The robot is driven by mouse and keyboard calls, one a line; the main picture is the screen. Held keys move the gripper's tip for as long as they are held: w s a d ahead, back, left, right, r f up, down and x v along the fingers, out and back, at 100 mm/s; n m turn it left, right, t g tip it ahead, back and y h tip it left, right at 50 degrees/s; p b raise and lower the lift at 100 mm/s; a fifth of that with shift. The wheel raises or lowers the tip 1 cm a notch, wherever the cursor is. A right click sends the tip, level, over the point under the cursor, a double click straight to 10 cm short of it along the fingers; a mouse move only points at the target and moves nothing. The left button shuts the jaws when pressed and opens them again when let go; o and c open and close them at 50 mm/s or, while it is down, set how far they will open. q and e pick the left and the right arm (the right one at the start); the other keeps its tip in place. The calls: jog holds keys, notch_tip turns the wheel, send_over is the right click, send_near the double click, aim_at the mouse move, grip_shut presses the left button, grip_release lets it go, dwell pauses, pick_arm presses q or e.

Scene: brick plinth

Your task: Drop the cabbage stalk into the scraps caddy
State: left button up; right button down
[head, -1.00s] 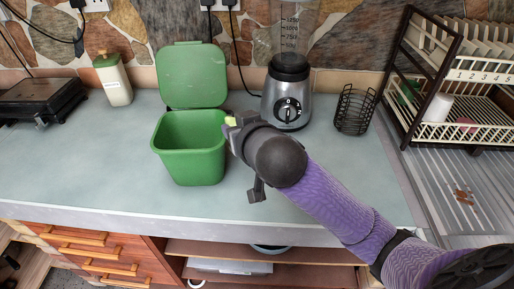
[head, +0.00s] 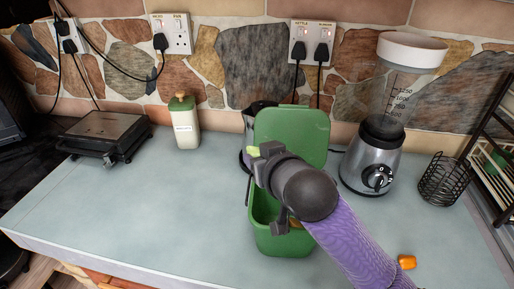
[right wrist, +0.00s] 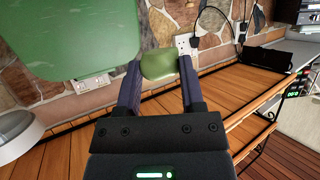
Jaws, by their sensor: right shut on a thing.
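The cabbage stalk is a pale green piece (head: 254,151) at the tip of my right gripper (head: 263,152). In the right wrist view the stalk (right wrist: 158,64) sits between the two dark fingers, which are shut on it. The green scraps caddy (head: 284,242) stands on the counter with its lid (head: 300,128) raised at the back. My right gripper is in front of the lid and over the left part of the caddy's opening in the picture. My wrist hides much of the opening. My left gripper is not in view.
A blender (head: 372,163) and a black wire basket (head: 443,180) stand right of the caddy. A small orange piece (head: 406,262) lies near my right forearm. A cream bottle (head: 184,122) and a dark grill (head: 105,135) stand left. The counter left of the caddy is clear.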

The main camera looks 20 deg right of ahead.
pick_arm(q)
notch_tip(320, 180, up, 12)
jog(key=p, duration=1)
pick_arm(e)
jog(key=s+d+f+h+b, duration=0.1)
jog(key=s+d+f+b, duration=0.2)
jog(key=d+f+b, duration=0.4)
notch_tip(320, 180, down, 4)
jog(key=shift+d+f+m, duration=0.1)
jog(key=shift+d+m, duration=0.3)
jog(key=shift+d, duration=0.3)
jog(key=shift+c, duration=0.7)
grip_release()
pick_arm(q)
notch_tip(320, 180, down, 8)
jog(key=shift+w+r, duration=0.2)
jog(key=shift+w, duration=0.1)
